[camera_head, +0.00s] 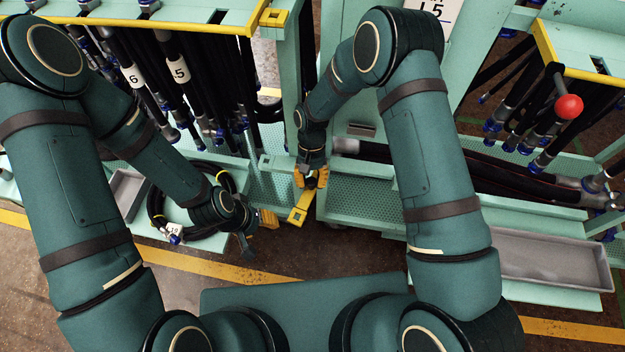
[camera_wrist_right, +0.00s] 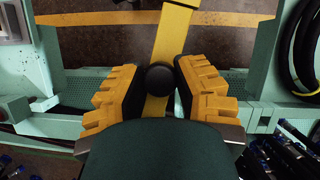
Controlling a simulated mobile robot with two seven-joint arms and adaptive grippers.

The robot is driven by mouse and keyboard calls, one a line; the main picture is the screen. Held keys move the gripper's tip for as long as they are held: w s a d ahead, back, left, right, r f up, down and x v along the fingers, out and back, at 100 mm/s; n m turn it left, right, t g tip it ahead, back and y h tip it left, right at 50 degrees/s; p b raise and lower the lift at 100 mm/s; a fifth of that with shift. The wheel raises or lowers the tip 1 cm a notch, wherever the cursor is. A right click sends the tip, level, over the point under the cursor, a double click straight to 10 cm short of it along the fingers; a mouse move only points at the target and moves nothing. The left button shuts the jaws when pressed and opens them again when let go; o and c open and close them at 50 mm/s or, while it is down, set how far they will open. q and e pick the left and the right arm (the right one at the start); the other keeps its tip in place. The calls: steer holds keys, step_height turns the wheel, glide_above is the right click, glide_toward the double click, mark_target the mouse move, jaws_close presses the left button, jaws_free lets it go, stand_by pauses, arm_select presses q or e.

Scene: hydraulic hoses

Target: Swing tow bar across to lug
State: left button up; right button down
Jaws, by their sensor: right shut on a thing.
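The yellow tow bar (camera_head: 298,214) juts out from the gap between the two green hose racks; it also shows in the right wrist view (camera_wrist_right: 175,38), running up from between the fingers. My right gripper (camera_head: 311,180) is shut on the bar's black round knob (camera_wrist_right: 160,78), with an orange ribbed pad on each side. My left gripper (camera_head: 258,230) hangs apart from the bar, to its left, with its fingers spread and nothing seen between them. I cannot make out the lug for certain in either view.
The left rack carries hanging hoses (camera_head: 180,75) and a coiled hose (camera_head: 158,205). The right rack (camera_head: 365,200) holds thick lying hoses, a grey tray (camera_head: 550,258) and a red ball knob (camera_head: 569,106). Bare floor with a yellow stripe (camera_head: 210,259) lies in front.

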mark_target(311, 181)
steer(key=shift+s+a+f, duration=0.1)
steer(key=shift+s+f, duration=0.05)
steer(key=shift+s, duration=0.05)
steer(key=c, duration=0.7)
jaws_free()
steer(key=shift+w, duration=0.1)
steer(key=shift+o, duration=0.2)
steer(key=shift+w+r, duration=0.1)
steer(key=shift+r, duration=0.25)
step_height(311, 181, up, 10)
steer(key=shift+f, duration=0.25)
